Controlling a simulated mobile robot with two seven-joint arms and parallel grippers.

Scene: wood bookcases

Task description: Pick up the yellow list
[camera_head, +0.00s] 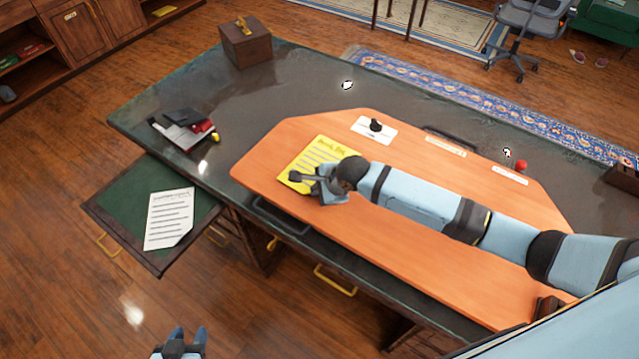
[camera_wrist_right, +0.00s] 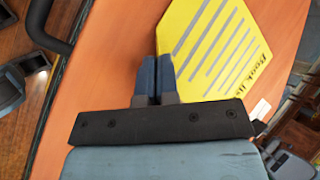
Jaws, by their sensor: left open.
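The yellow list (camera_head: 332,148) lies on the orange board (camera_head: 440,215) on the dark desk. It has dark lines of text and also fills the upper right of the wrist view (camera_wrist_right: 212,48). My right gripper (camera_head: 302,177) is low over the list's near left corner and hides part of it. In the wrist view its fingers (camera_wrist_right: 156,62) are together beside the list's edge, with no paper seen between them. I cannot tell whether they touch it. My left gripper (camera_head: 181,340) is open and empty over the floor at the bottom edge.
A white printed sheet (camera_head: 170,220) lies on a green pull-out shelf (camera_head: 125,210) at the left. A pile of dark, red and white items (camera_head: 185,130), a wooden box (camera_head: 245,45), a white card with a black stamp (camera_head: 373,130) and a red ball (camera_head: 521,165) are on the desk.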

